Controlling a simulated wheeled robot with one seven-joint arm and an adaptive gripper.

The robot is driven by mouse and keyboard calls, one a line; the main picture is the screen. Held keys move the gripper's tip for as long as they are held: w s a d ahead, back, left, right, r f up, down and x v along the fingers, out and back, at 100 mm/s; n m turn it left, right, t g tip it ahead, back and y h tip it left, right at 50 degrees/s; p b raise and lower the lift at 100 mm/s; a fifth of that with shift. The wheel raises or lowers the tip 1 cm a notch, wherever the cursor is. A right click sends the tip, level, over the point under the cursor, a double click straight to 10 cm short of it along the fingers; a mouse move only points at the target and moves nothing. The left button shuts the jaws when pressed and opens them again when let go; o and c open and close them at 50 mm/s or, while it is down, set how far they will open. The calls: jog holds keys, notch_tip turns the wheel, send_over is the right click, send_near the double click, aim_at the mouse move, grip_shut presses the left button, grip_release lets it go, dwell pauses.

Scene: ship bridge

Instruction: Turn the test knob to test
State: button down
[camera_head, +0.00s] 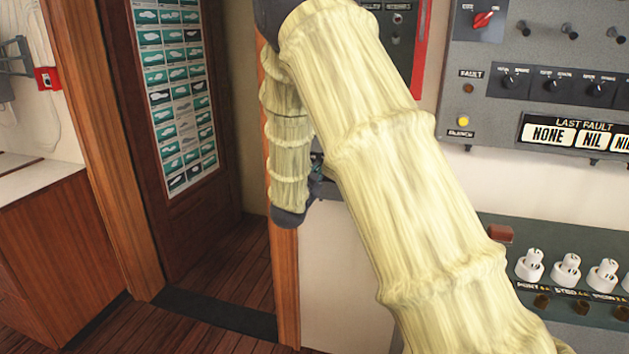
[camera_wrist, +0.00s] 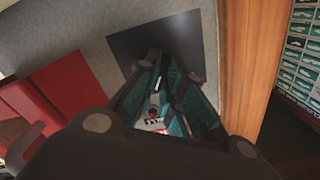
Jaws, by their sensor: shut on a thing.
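In the wrist view my gripper (camera_wrist: 165,64) has its dark and teal fingers closed together in front of a dark square panel (camera_wrist: 124,48) on a grey surface. A small grey and red piece (camera_wrist: 154,98) shows between the fingers, with a white marking below it. It appears to be the test knob, but it is mostly hidden and I cannot read its setting. In the head view my arm, in its cream sleeve, covers the middle, and the gripper is largely hidden behind it.
A red-edged panel (camera_head: 421,50) stands behind my arm. A grey console with a red switch (camera_head: 484,19) is to its right, with white knobs (camera_head: 530,266) below. A wooden door frame (camera_head: 108,140) and chart-covered door stand left. A red block (camera_wrist: 62,100) lies left in the wrist view.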

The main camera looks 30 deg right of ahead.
jog(key=shift+m, duration=0.4)
jog(key=c, duration=1.5)
grip_release()
jog(key=shift+c, duration=0.2)
jog(key=shift+w+d+f, duration=0.1)
jog(key=v, duration=1.2)
